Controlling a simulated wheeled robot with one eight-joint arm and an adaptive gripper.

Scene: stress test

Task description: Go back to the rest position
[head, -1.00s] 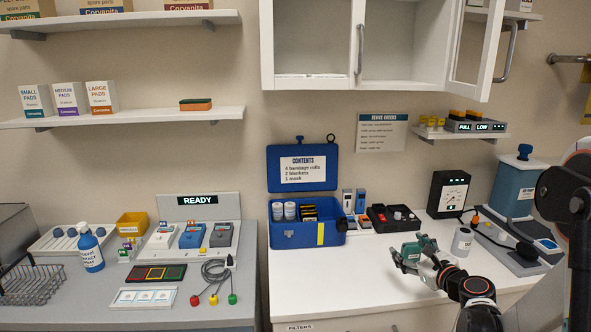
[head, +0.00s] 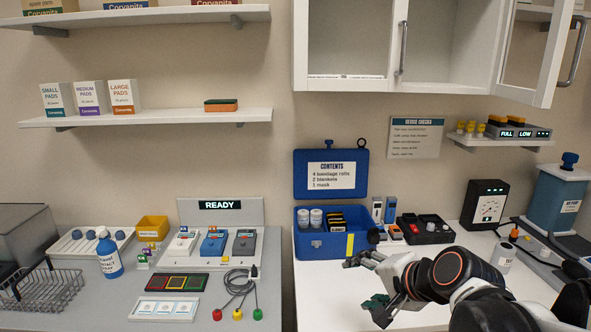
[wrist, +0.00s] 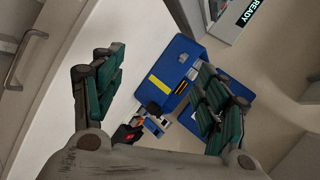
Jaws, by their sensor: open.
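My gripper (head: 364,283) is open and empty over the white counter in the head view, below and right of the blue first-aid box (head: 322,240). Its arm reaches in from the lower right. In the wrist view my gripper (wrist: 158,78) shows its green-padded fingers spread wide apart with nothing held between them. The blue box with its yellow strip (wrist: 170,85) shows beyond and between the fingers, and the right finger hides part of it.
A black tray (head: 425,228), a black gauge box (head: 484,205) and a white cylinder (head: 503,256) stand on the right counter. A grey counter (head: 190,285) at left holds a wire basket (head: 38,288) and a blue bottle (head: 109,255). An open cabinet (head: 445,45) hangs above.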

